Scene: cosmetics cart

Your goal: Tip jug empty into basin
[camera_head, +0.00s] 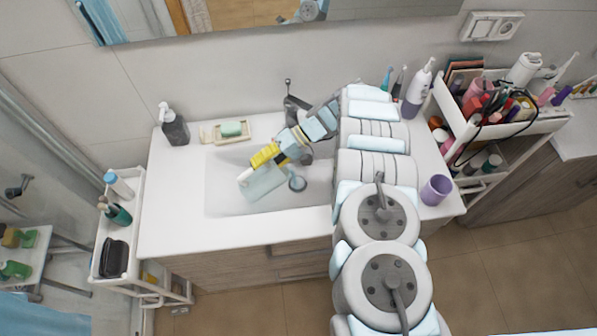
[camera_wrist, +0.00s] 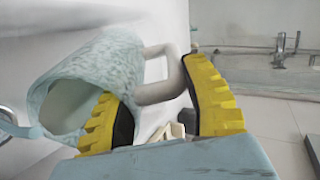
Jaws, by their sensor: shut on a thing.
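The jug (camera_head: 262,186) is pale blue and hangs over the basin in the head view. In the wrist view the speckled blue jug (camera_wrist: 104,62) lies tilted on its side, its mouth facing lower left. Its pale handle (camera_wrist: 155,78) is between the yellow fingers of my gripper (camera_wrist: 160,112). My gripper (camera_head: 267,155) is shut on this handle. The white basin (camera_head: 222,166) is sunk in the counter, with its right part hidden by my arm. I cannot tell whether any liquid is in the jug.
A tap (camera_head: 291,101) stands behind the basin, partly covered by my arm. A soap dish (camera_head: 211,134) and dark dispenser (camera_head: 175,128) stand at the back left. A purple cup (camera_head: 436,190) and white bottle (camera_head: 418,88) stand at right. The counter's front left (camera_head: 170,225) is clear.

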